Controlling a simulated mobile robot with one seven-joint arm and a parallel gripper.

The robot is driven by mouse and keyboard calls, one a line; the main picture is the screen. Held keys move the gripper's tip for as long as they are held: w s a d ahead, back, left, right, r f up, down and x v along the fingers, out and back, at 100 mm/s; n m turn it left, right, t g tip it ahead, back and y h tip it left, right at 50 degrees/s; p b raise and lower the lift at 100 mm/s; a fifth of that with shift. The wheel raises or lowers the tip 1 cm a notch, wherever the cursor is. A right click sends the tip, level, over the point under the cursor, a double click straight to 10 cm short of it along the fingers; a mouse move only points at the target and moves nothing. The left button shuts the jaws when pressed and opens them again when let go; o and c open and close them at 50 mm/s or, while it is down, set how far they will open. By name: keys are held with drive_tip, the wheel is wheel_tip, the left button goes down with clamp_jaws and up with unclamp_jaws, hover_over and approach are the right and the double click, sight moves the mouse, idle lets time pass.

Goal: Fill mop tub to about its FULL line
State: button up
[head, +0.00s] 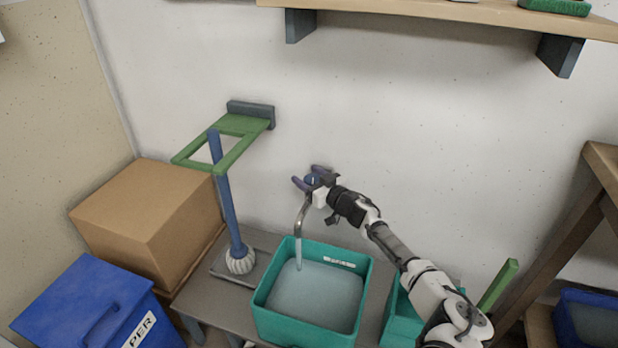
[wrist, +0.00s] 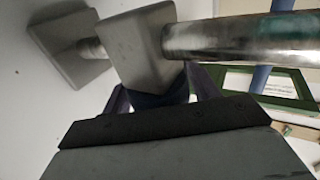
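The mop tub is taken to be the teal tub (head: 262,308), standing on a low grey bench under a metal tap spout (head: 301,212). A pale stream falls from the spout into the tub. Greyish water (head: 315,297) covers its bottom, its surface below a small white label (head: 339,262) on the inner back wall; the label's writing is too small to read. My gripper (head: 311,179) is at the wall tap, its purple fingers on both sides of the blue tap knob (wrist: 160,98) and seemingly shut on it. The wrist view also shows the tap's metal pipe (wrist: 240,40).
A blue-handled mop (head: 227,205) stands left of the tub, through a green wall bracket (head: 190,160). A cardboard box (head: 150,215) and blue bin (head: 85,305) are farther left. Another teal container (head: 400,325) is right of the tub, partly behind my arm. A shelf (head: 430,10) is above.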

drive_tip(key=c, duration=0.7)
drive_tip(key=shift+o, duration=0.2)
